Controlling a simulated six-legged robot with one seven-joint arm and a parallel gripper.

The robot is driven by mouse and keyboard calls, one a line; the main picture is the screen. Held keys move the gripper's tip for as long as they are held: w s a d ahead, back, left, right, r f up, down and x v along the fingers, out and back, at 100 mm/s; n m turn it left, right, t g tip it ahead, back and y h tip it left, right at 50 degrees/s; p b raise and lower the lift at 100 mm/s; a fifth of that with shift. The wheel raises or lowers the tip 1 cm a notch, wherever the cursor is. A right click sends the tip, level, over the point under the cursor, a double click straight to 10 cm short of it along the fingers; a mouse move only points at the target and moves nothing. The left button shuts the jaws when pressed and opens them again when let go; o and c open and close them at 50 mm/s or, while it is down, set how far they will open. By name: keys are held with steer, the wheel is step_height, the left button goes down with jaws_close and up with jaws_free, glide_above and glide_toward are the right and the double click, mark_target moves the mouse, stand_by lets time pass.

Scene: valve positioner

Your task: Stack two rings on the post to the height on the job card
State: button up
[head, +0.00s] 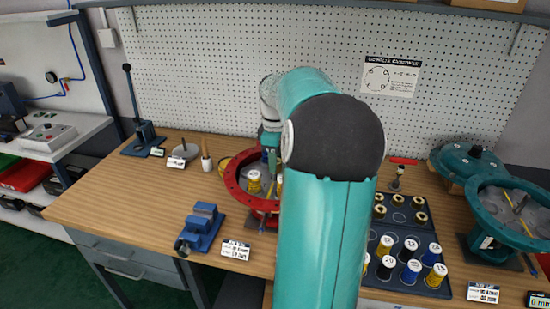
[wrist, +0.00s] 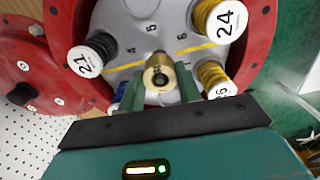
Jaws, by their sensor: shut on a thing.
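My gripper (wrist: 160,88) is shut on a brass ring (wrist: 157,75) with a dark centre, in the wrist view. The ring is over the grey floor of a red round housing (wrist: 262,20), near the printed 5 and 6; I cannot tell if it touches. In the head view my arm hides the gripper and part of the red housing (head: 232,185). Several brass rings (head: 419,202) sit in the dark tray (head: 398,227). A small stand with an upright post (head: 397,180) is behind the tray. Job cards (head: 235,250) (head: 483,292) lie at the bench front, too small to read.
Numbered springs stand in the housing: 24 (wrist: 220,20), a black one (wrist: 92,55) and a yellow one (wrist: 215,80). More capped springs (head: 410,270) stand in the tray. A blue vise (head: 200,225) is front left; a teal housing (head: 510,215) is right.

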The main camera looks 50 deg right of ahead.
steer(key=o, duration=1.1)
steer(key=shift+o, duration=0.2)
step_height(320, 180, up, 14)
steer(key=shift+f, duration=0.1)
